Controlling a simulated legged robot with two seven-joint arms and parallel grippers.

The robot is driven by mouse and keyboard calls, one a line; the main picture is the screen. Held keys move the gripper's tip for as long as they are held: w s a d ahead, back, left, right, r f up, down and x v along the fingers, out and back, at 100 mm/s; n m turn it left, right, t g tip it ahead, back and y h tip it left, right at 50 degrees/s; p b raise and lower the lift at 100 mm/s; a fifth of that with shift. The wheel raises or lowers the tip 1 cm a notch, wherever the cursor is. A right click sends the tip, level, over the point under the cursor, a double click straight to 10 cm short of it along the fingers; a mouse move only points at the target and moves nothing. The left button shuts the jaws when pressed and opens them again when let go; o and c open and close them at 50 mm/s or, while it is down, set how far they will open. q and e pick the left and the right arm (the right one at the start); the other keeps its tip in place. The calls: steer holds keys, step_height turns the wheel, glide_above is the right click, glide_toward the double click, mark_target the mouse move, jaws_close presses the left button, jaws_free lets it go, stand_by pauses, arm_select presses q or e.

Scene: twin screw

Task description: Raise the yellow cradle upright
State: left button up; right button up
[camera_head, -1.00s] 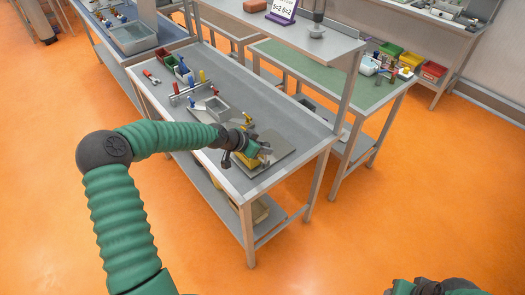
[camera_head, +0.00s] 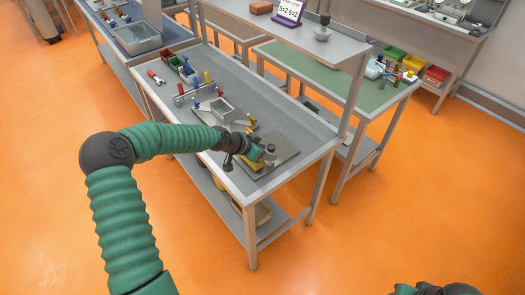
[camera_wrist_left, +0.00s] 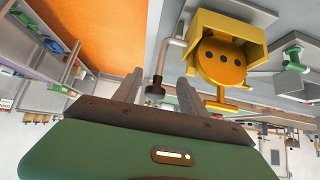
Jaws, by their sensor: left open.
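The yellow cradle (camera_wrist_left: 226,28) shows large in the left wrist view, with a round orange-yellow face bearing dark holes. A bent grey rod with a dark knob (camera_wrist_left: 155,90) is beside it. My left gripper (camera_wrist_left: 158,92) is open, and the knob shows between its two grey fingers; I cannot tell whether they touch it. In the head view, my left gripper (camera_head: 255,153) is over the grey plate (camera_head: 285,153) at the bench's near end. It hides most of the cradle there, leaving small yellow parts (camera_head: 257,164).
Farther along the bench (camera_head: 232,180) are a small grey tray (camera_head: 222,107), blue- and red-handled parts, and small coloured bins (camera_head: 181,66). A raised shelf (camera_head: 300,30) runs along its back. A green-topped bench (camera_head: 330,75) stands behind.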

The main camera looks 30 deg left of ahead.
arm_select(q)
steer(key=b+v, duration=0.1)
steer(key=v, duration=1.5)
steer(key=shift+s+r+b, duration=0.15)
steer(key=shift+s+b, duration=0.15)
steer(key=shift+s, duration=0.1)
steer(key=shift+a, duration=0.1)
